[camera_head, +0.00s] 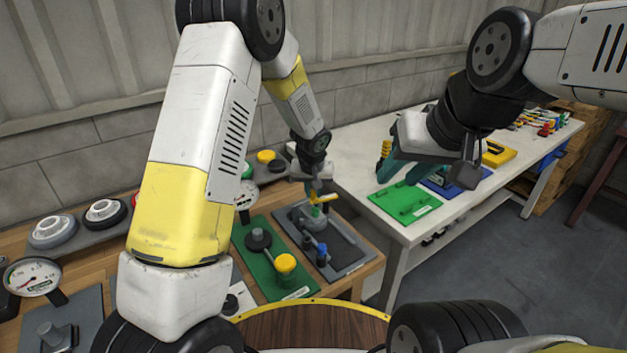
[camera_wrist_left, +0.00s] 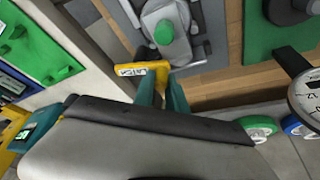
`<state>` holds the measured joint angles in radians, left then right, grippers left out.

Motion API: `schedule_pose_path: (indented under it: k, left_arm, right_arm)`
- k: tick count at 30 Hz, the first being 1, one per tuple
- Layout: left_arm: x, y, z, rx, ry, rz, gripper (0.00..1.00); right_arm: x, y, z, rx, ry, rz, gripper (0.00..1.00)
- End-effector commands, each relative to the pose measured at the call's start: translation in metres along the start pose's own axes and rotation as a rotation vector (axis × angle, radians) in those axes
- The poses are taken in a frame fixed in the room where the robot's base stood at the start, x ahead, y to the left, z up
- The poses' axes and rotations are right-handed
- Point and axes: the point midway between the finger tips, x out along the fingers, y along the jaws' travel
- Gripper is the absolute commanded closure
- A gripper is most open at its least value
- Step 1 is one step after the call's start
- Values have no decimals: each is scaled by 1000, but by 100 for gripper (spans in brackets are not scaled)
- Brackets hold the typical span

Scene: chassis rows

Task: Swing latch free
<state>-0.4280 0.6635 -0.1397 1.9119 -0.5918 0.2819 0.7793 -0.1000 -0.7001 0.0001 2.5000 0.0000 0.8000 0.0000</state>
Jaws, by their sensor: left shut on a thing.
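The yellow latch handle (camera_head: 325,198) is at a grey mechanism (camera_head: 300,216) on a dark grey board (camera_head: 350,262). It has a printed label in the left wrist view (camera_wrist_left: 137,69). My left gripper (camera_head: 314,190) is shut on this handle, and its teal fingers (camera_wrist_left: 161,88) are on it. A green knob (camera_wrist_left: 163,32) tops the mechanism just beyond the handle. How the latch joins the mechanism is partly hidden by my gripper. My right gripper (camera_head: 410,172) is over the white table, its fingers apart, with nothing seen between them.
A green board (camera_head: 263,275) with a black knob and a yellow cap lies left of the dark board. Gauges (camera_head: 32,277) and round dials (camera_head: 105,213) are further left. The white table (camera_head: 400,228) holds another green board (camera_head: 405,203) and tools.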

Motion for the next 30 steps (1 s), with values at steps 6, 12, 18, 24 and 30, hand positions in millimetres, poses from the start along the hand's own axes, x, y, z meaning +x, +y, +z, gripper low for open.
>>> schedule_pose_path:
  k: [6,12,18,24,30]
  left_arm:
    - [2,-4,-6,129,0,57,100]
    - [6,-6,-14,297,1,129,100]
    - [9,-5,-22,473,2,202,100]
    - [11,-3,-29,648,3,274,100]
    - [14,1,-35,808,3,339,100]
  right_arm:
    - [0,0,0,0,0,0,64]
    - [0,0,0,0,0,0,64]
    - [0,0,0,0,0,0,64]
    - [0,0,0,0,0,0,64]
    - [0,0,0,0,0,0,64]
